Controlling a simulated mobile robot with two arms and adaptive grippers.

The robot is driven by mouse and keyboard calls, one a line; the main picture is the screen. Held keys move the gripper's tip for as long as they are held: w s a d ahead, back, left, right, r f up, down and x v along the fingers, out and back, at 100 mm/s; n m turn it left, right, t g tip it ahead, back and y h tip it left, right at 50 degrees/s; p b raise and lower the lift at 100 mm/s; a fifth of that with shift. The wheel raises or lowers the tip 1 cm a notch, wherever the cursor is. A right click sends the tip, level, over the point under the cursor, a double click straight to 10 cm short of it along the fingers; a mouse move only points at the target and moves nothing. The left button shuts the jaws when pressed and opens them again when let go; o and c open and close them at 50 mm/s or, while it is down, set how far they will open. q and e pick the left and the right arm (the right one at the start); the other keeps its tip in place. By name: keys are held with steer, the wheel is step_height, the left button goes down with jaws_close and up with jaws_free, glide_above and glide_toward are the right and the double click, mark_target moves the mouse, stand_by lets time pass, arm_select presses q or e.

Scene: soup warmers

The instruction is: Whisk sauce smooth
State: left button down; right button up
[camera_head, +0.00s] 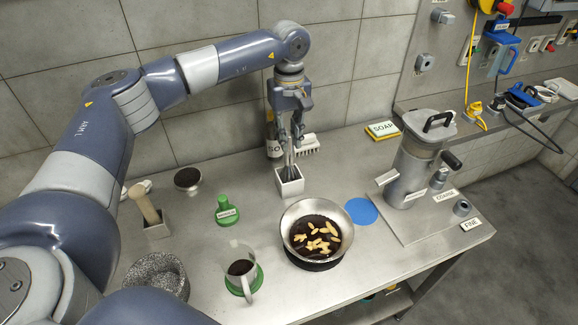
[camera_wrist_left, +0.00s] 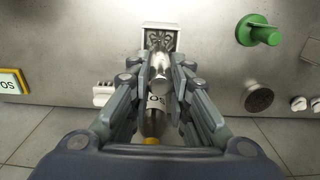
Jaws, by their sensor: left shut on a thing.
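My left gripper (camera_head: 291,115) points down near the back wall, shut on the upper part of a whisk (camera_head: 289,160). The whisk hangs upright with its wire end in the mouth of a small white square holder (camera_head: 289,183). In the left wrist view the gripper (camera_wrist_left: 161,83) closes around the metal handle, and the whisk's wires (camera_wrist_left: 160,40) show inside the holder (camera_wrist_left: 146,27). A metal bowl (camera_head: 290,222) with dark contents and pale tan pieces (camera_head: 318,240) stands in front of the holder. My right gripper is not in view.
A cup of dark liquid (camera_head: 241,268) stands on a green base left of the bowl. A stone mortar (camera_head: 157,272) is at left, a grey machine (camera_head: 413,165) at right.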

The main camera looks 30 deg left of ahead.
arm_select(q)
steer(key=shift+r+p, duration=0.9)
steer(key=shift+r, duration=0.7)
steer(key=shift+r+p, duration=0.75)
steer(key=shift+r, duration=0.4)
